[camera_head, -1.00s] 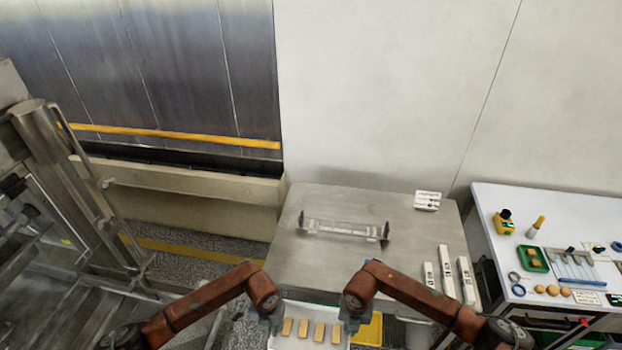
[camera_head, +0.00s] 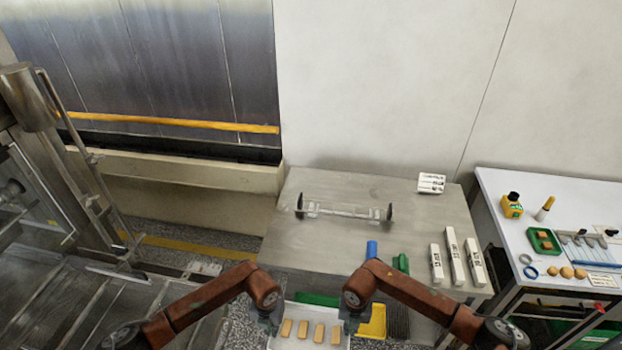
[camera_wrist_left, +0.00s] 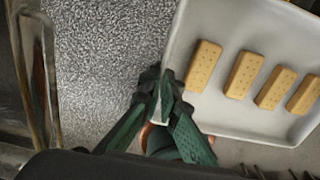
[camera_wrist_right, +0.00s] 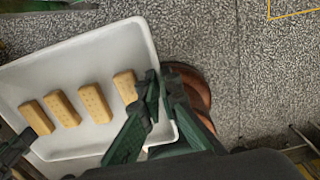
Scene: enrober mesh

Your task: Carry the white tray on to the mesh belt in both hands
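The white tray (camera_head: 312,346) is at the bottom middle of the head view, with a row of several tan biscuits (camera_head: 303,329) lying on it. My left gripper (camera_head: 268,318) is shut on its left end and my right gripper (camera_head: 352,318) on its right end. The tray fills the upper right of the left wrist view (camera_wrist_left: 235,120) and the left of the right wrist view (camera_wrist_right: 85,138). It hangs above speckled floor. A slatted metal surface (camera_head: 45,310) on the machine lies at lower left; I cannot tell whether it is the mesh belt.
A white bench (camera_head: 560,215) with small items stands right. The machine's steel post and frame (camera_head: 70,150) rise at left. Speckled floor lies between machine and table.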

